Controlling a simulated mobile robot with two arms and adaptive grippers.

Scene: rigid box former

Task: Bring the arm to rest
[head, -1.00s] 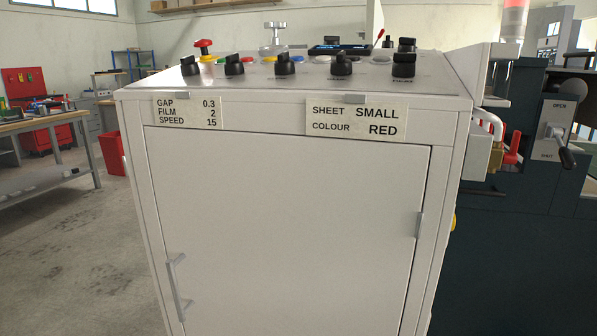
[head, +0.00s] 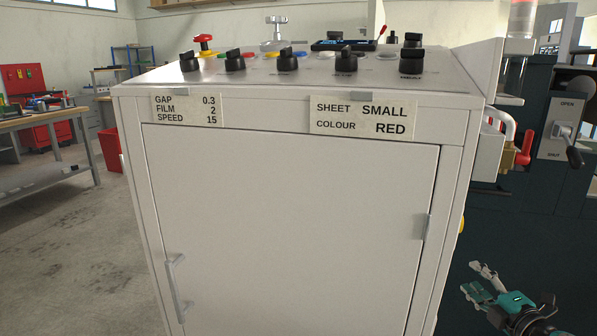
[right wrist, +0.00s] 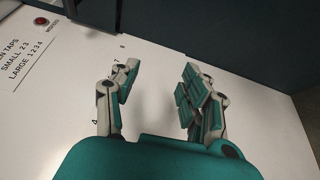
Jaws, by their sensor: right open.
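My right gripper (head: 484,282) shows at the lower right of the head view, beside the right side of the white cabinet (head: 290,220) and in front of dark machinery. Its fingers are apart with nothing between them. In the right wrist view the same gripper (right wrist: 155,92) is open and empty. Behind its fingers there is a white panel (right wrist: 60,105) with printed text and numbers. I cannot tell how far the fingers are from that panel. My left gripper is in neither view.
The cabinet top carries several black knobs (head: 288,60) and a red button (head: 204,40). A lever plate (head: 562,115) and a red valve handle (head: 525,148) stand at the right. A workbench (head: 40,125) stands at the left. The floor (head: 70,250) left of the cabinet is clear.

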